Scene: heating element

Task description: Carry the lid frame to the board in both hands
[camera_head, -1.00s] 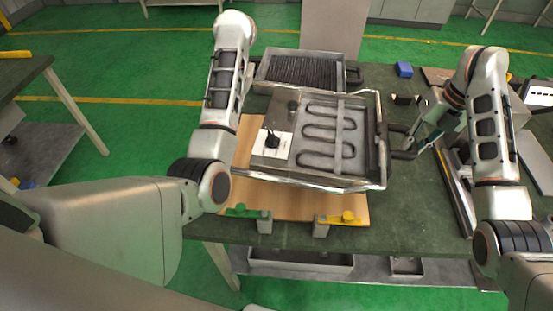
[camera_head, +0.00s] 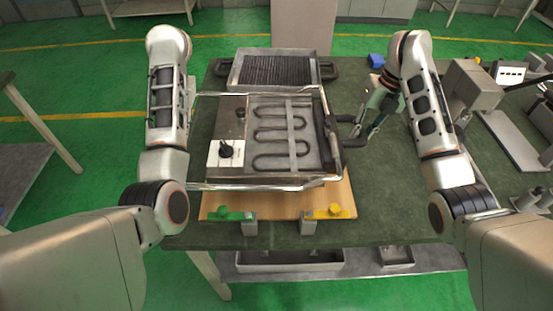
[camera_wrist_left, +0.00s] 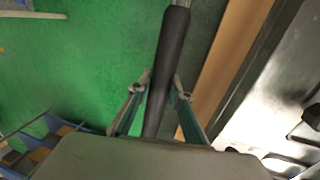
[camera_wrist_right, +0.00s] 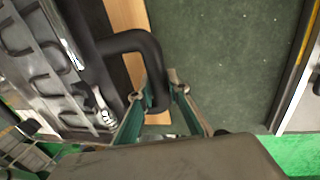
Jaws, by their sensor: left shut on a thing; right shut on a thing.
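The lid frame (camera_head: 262,185), a rim of shiny metal bars, is level over the wooden board (camera_head: 278,207) and covers most of it. A dark heating coil (camera_head: 282,138) and a white plate with a black knob (camera_head: 226,152) show within its outline. My right gripper (camera_head: 366,122) is shut on the black handle (camera_wrist_right: 150,48) at the right side. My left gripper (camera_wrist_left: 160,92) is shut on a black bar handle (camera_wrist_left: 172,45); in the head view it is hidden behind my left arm. I cannot tell whether the frame touches the board.
A green clamp (camera_head: 232,214) and a yellow clamp (camera_head: 326,212) stand at the board's front edge. A metal tray with a dark grill (camera_head: 277,70) lies behind. A blue block (camera_head: 376,60) is at the back. The green table top (camera_head: 385,200) is clear right of the board.

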